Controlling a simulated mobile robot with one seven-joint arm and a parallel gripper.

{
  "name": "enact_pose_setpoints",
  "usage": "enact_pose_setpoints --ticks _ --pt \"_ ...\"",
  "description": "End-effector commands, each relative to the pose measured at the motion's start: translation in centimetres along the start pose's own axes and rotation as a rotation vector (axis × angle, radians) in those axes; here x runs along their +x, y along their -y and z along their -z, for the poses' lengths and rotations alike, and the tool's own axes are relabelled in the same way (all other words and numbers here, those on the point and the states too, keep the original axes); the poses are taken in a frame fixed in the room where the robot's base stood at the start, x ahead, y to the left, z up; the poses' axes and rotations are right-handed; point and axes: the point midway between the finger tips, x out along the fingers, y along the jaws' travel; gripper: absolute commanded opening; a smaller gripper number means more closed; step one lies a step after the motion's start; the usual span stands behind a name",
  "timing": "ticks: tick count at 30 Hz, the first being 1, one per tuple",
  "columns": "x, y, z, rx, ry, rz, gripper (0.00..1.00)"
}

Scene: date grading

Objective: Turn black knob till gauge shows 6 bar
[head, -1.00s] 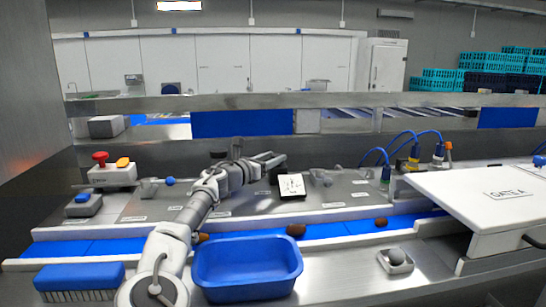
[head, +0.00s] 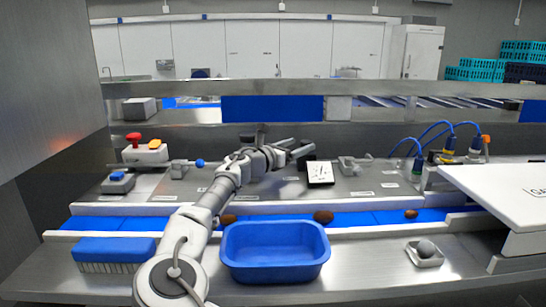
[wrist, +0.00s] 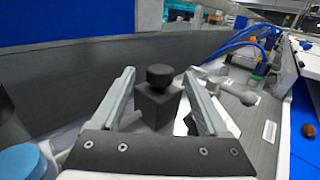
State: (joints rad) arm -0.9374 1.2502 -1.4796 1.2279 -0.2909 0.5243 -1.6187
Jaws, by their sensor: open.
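The black knob (wrist: 160,76) is a short round cap on a dark square body, seen in the wrist view. My gripper (wrist: 158,72) is open, with one finger on each side of the knob in that picture; I see no contact. In the head view my gripper (head: 300,150) is just behind and left of the gauge, and the knob cannot be made out there. The gauge (head: 320,172) has a square white face with a dark needle, tilted up on the steel panel. Its reading is too small to tell.
A blue belt (head: 368,218) with several brown dates runs in front of the panel. A blue tub (head: 275,276) and a blue brush (head: 114,249) are nearer. A lever fitting (head: 355,165) and blue hoses (head: 435,128) are to the right, a red-button box (head: 145,152) left.

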Motion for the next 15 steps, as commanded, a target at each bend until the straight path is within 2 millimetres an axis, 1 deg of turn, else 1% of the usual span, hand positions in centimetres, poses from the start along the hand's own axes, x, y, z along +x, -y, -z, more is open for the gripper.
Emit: enact_pose_setpoints --ticks 1,15 --pt "-1.1 -0.1 0.1 0.002 -0.001 -0.004 0.78" --pt "-11.2 -0.1 0.1 0.002 -0.002 -0.004 0.78"
